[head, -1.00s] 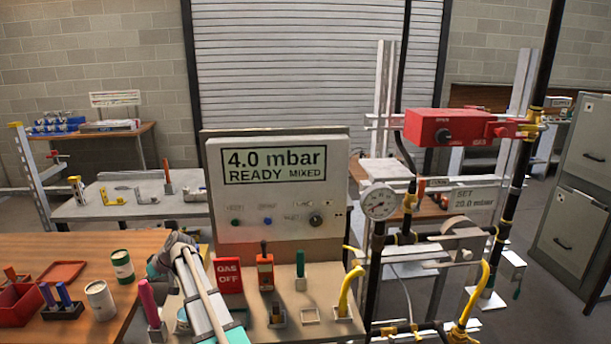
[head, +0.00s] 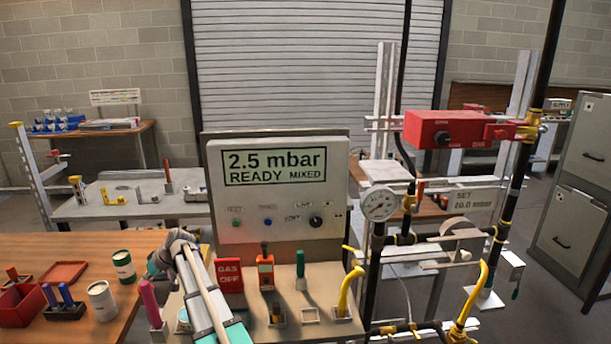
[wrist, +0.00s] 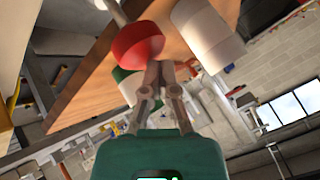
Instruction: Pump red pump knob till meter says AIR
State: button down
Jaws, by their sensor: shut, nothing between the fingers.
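The meter (head: 274,190) is a pale box whose display reads "2.5 mbar READY MIXED". In the wrist view, a round red knob (wrist: 137,45) on a pale stem is close by the fingertips, a little to their left. My gripper (wrist: 160,68) is shut with nothing between its fingers. Whether the fingertips touch the knob cannot be told. In the head view my arm covers the bench left of the meter, and the red knob cannot be made out there.
A red "GAS OFF" sign (head: 229,275) stands beside my arm. White-and-green cans (head: 123,266) and a pink-handled tool (head: 150,303) are close to its left. A round gauge (head: 380,203) and yellow-fitted pipes stand to the right. The wooden table (head: 60,246) has some clear surface.

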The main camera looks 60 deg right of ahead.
jog(key=shift+r+p, duration=2.8)
jog(key=shift+r, duration=0.1)
jog(key=shift+r, duration=0.2)
jog(key=shift+r+p, duration=1.15)
jog(key=shift+p, duration=0.2)
jog(key=shift+f, duration=0.2)
notch_tip(320, 180, down, 8)
jog(key=b, duration=0.8)
jog(key=shift+f+b, duration=0.2)
jog(key=shift+b, duration=0.2)
jog(key=shift+f+b, duration=0.45)
jog(key=shift+b, duration=0.05)
dwell(1.3)
